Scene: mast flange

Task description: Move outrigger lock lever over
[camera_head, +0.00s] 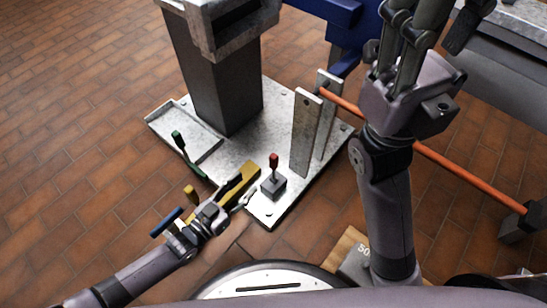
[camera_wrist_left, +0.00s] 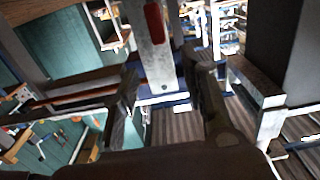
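A small lever with a red knob (camera_head: 273,160) stands upright on a grey block (camera_head: 273,186) near the front corner of the metal base plate. In the left wrist view my spread fingers (camera_wrist_left: 168,105) face a pale metal bar with a red patch (camera_wrist_left: 155,22). My right gripper (camera_head: 412,45) is raised at upper right, its tips unclear.
A dark mast column (camera_head: 215,85) rises from the base plate (camera_head: 240,150), with a shallow tray (camera_head: 185,133) beside it. Two upright metal plates (camera_head: 306,135) stand right of the red-knobbed lever. An orange bar (camera_head: 465,172) runs behind my right arm. Tiled floor at left is clear.

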